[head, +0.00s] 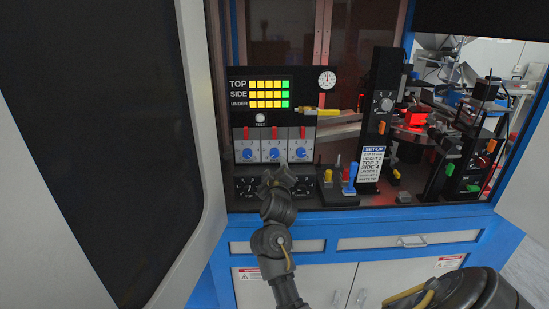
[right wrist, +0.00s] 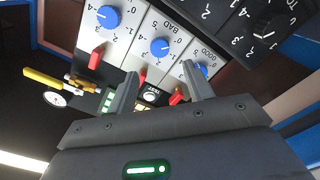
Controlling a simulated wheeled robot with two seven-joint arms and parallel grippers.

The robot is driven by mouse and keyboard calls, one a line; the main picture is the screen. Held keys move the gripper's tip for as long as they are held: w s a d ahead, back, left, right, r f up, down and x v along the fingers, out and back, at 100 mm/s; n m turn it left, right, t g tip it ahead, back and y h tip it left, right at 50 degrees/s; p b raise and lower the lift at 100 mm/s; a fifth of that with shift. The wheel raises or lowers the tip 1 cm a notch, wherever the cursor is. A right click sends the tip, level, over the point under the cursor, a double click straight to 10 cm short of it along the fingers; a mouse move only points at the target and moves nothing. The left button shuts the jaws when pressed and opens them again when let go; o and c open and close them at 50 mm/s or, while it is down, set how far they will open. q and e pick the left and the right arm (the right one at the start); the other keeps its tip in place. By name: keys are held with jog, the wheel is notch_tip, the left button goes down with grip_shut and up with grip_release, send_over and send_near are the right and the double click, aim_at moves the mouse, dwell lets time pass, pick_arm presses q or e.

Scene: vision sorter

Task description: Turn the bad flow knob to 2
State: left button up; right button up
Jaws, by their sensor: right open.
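The bad flow knob (right wrist: 160,47) is a round blue knob on a white panel labelled BAD, with numbers around it. In the right wrist view it lies just beyond the gap between the open fingers of my right gripper (right wrist: 159,69). No finger is visibly touching it. In the head view it is the middle knob (head: 274,153) of a row of blue knobs, and my right gripper (head: 282,172) is just below it. The knob's pointer is too small to read with certainty. My left gripper is not seen.
A blue knob sits to the left (head: 247,154) and to the right (head: 301,152) of the bad knob, each with a red lever above. A black dial (right wrist: 265,30) shows close by. A cabinet door (head: 110,150) stands at left.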

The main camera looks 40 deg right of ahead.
aim_at(274, 154)
jog(key=p+x, duration=0.1)
jog(key=x, duration=0.7)
jog(key=shift+w+d, duration=0.1)
jog(key=c, duration=1)
jog(key=shift+m, duration=0.3)
